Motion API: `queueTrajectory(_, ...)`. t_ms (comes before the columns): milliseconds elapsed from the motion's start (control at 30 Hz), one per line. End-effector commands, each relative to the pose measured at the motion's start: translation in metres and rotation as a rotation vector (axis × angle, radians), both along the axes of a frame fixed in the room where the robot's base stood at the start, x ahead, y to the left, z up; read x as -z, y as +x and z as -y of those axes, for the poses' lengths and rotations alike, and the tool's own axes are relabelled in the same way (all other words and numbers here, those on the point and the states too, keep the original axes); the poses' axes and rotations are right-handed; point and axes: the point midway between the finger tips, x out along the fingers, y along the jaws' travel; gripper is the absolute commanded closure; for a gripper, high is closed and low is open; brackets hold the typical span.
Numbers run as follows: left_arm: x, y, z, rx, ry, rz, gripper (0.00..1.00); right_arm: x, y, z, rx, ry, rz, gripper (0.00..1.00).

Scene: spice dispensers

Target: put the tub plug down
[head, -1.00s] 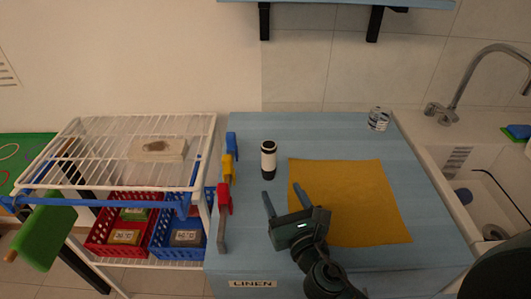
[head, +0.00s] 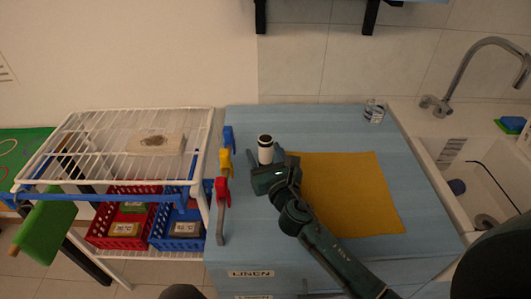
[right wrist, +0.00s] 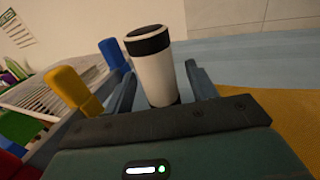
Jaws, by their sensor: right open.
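I cannot tell for certain which thing is the tub plug. A white cylinder with a black top (head: 265,150) stands upright on the blue worktop; it also shows in the right wrist view (right wrist: 158,75). My right gripper (head: 266,158) is open, its fingers on either side of this cylinder in the wrist view. I cannot tell whether they touch it. A small dark blue object (head: 457,187) and a grey round piece (head: 486,221) lie in the sink basin (head: 440,153). My left gripper is not in view.
A yellow cloth (head: 350,195) lies right of the cylinder. Blue, yellow and red clips (head: 222,188) line the worktop's left edge, beside a white wire rack (head: 90,140). A clear jar (head: 374,111) stands at the back right, near the tap (head: 465,75).

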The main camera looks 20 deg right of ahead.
Motion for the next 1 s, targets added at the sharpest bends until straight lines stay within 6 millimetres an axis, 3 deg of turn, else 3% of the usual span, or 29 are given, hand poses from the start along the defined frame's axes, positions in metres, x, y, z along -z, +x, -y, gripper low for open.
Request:
queueTrajectory(133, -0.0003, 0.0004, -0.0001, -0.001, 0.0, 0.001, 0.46, -0.0001, -0.0003, 0.0, 0.0, 0.0, 0.0, 0.45)
queueTrajectory(700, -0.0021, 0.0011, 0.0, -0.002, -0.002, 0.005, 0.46, -0.0001, -0.0006, 0.0001, 0.0, 0.0, 0.001, 0.91)
queueTrajectory(1000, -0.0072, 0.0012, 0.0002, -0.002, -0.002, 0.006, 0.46, -0.0082, -0.0003, 0.0001, -0.001, -0.001, 0.003, 0.92)
